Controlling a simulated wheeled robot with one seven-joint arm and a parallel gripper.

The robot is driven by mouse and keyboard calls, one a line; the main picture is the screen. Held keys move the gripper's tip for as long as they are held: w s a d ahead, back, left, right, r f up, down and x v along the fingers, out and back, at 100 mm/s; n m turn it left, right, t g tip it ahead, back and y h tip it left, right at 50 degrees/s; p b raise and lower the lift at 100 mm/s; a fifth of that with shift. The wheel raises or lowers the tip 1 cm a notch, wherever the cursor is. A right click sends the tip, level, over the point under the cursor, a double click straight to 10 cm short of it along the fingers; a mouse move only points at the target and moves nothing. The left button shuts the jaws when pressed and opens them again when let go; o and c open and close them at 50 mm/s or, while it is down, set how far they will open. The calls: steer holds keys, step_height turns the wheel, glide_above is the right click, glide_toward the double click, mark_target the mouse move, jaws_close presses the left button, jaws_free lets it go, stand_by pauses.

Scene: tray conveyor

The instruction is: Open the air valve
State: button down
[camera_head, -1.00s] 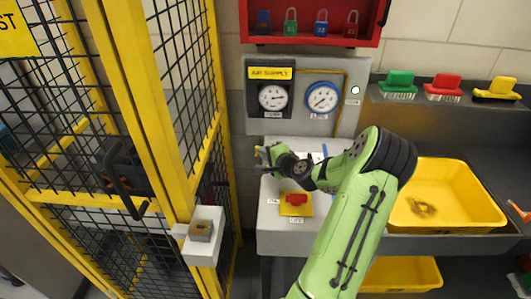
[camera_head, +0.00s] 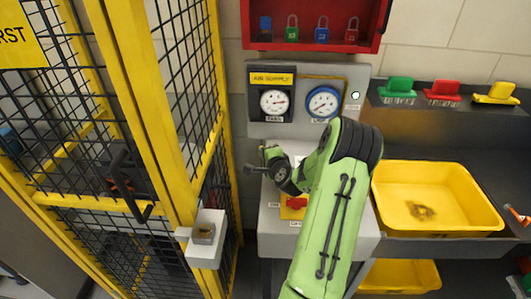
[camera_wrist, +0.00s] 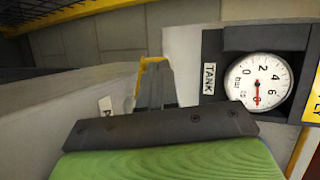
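The valve looks to be the small red handle (camera_head: 297,203) on a yellow plate (camera_head: 290,213), on the grey bench top below the gauges. My green arm and wrist cover part of it in the head view. I cannot pick out the handle in the wrist view. My gripper (camera_head: 257,160) is above and left of the handle, pointing left, with its two fingers apart and nothing seen between them. In the wrist view a dark finger with a yellow end (camera_wrist: 152,85) shows beyond the dark bar.
The tank gauge (camera_head: 274,102) and a blue-rimmed gauge (camera_head: 323,102) are on the panel behind. The yellow cage post (camera_head: 160,110) and a white box (camera_head: 206,240) stand left. A yellow bin (camera_head: 440,205) is right. A red lock cabinet (camera_head: 310,42) hangs above.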

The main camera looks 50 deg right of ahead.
steer(key=shift+w+d+r+m+g+h+p, duration=0.15)
steer(key=shift+w+d+m+g+h+p, duration=0.35)
steer(key=shift+m+h, duration=0.3)
steer(key=shift+w, duration=0.2)
steer(key=shift+d+r, duration=0.1)
steer(key=shift+r, duration=0.15)
stand_by(0.8)
steer(key=shift+b, duration=0.35)
steer(key=shift+s+f+b, duration=0.35)
steer(key=shift+s+b, duration=0.05)
steer(key=shift+b, duration=0.2)
steer(key=shift+s+d, duration=0.1)
steer(key=shift+s, duration=0.1)
steer(key=shift+f, duration=0.1)
